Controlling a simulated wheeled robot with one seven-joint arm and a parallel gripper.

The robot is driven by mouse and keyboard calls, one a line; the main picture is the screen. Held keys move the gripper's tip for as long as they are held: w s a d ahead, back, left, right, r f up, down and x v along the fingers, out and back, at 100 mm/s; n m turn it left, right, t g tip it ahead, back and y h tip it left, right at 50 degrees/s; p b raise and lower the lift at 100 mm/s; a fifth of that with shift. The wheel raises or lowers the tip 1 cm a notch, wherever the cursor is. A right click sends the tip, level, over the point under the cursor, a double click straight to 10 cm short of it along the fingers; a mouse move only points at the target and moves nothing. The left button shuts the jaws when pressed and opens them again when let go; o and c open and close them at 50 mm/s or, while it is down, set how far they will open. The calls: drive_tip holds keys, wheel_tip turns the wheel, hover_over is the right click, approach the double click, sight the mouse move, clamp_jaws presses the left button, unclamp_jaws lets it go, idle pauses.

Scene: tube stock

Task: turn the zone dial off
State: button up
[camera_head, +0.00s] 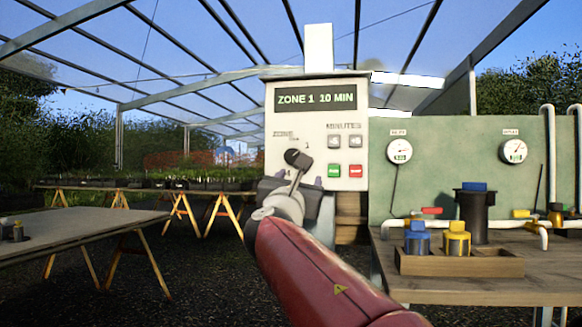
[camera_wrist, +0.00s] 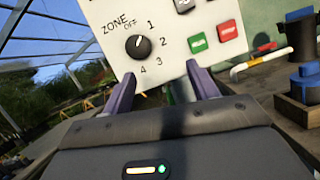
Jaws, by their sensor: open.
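The zone dial (camera_wrist: 138,47) is a small black round knob on the white controller panel (camera_wrist: 105,20), with OFF, 1, 2, 3 and 4 printed around it. Its pointer mark is too small to read surely. The controller's display (camera_head: 316,97) reads ZONE 1 10 MIN. In the head view the dial (camera_head: 293,156) shows just above my gripper, which hides part of the panel below it. My gripper (camera_wrist: 162,82) is open and empty. Its two purple fingers stand apart in front of the panel's lower edge, below the dial, and do not hold it.
Green (camera_wrist: 197,43) and red (camera_wrist: 228,30) buttons sit right of the dial, above the right finger. A bench (camera_head: 470,289) at right bears a wooden tray (camera_head: 460,264) with blue- and yellow-capped parts. A grey table (camera_head: 80,229) stands at left.

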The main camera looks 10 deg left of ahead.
sight(292, 159)
drive_tip(key=shift+n+t+y, duration=0.3)
drive_tip(key=shift+n+y, duration=0.3)
drive_tip(key=shift+n, duration=0.3)
drive_tip(key=w+a+r+p, duration=0.1)
drive_tip(key=w+r+p, duration=0.1)
drive_tip(key=w, duration=0.1)
drive_tip(key=w+a+r+p, duration=0.1)
drive_tip(key=w+r, duration=0.1)
drive_tip(key=shift+w+a+r+p, duration=0.1)
drive_tip(key=shift+w+a+p, duration=0.2)
drive_tip(key=shift+p, duration=0.1)
drive_tip(key=shift+w+r, duration=0.1)
drive_tip(key=shift+w, duration=0.4)
drive_tip(key=c, duration=1)
